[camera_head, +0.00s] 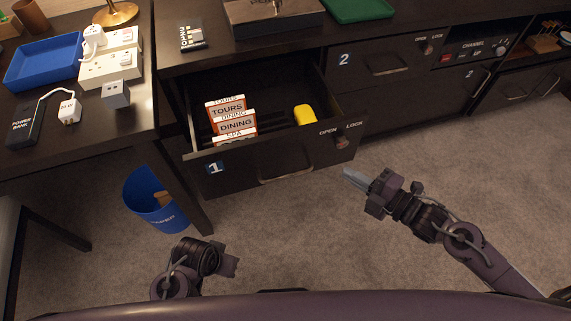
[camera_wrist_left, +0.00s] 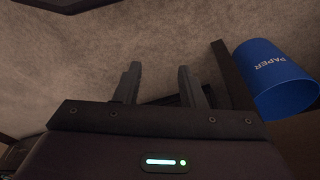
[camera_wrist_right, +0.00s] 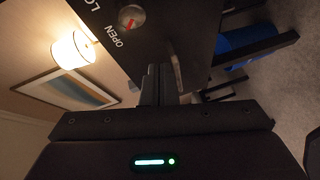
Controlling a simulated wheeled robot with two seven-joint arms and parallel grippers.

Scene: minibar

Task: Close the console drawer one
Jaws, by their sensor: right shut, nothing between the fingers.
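Console drawer one (camera_head: 270,172) is pulled well out of the console, with a blue label "1" on its dark front. It holds several orange and white cards (camera_head: 237,125) and a yellow object (camera_head: 304,115). A bar handle (camera_head: 286,174) and an OPEN/LOCK knob (camera_head: 341,141) are on its front. My right gripper (camera_head: 352,177) is shut and empty, just in front of the drawer's right end. In the right wrist view the knob (camera_wrist_right: 131,18) shows close by. My left gripper (camera_wrist_left: 158,84) is open and empty; in the head view its fingers are hard to see.
A blue paper bin (camera_head: 152,203) stands on the carpet left of the drawer, near the desk leg. Drawer two (camera_head: 385,62) is shut. The desk at left holds a blue tray (camera_head: 43,62), chargers and a power bank (camera_head: 27,124). Carpet in front is clear.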

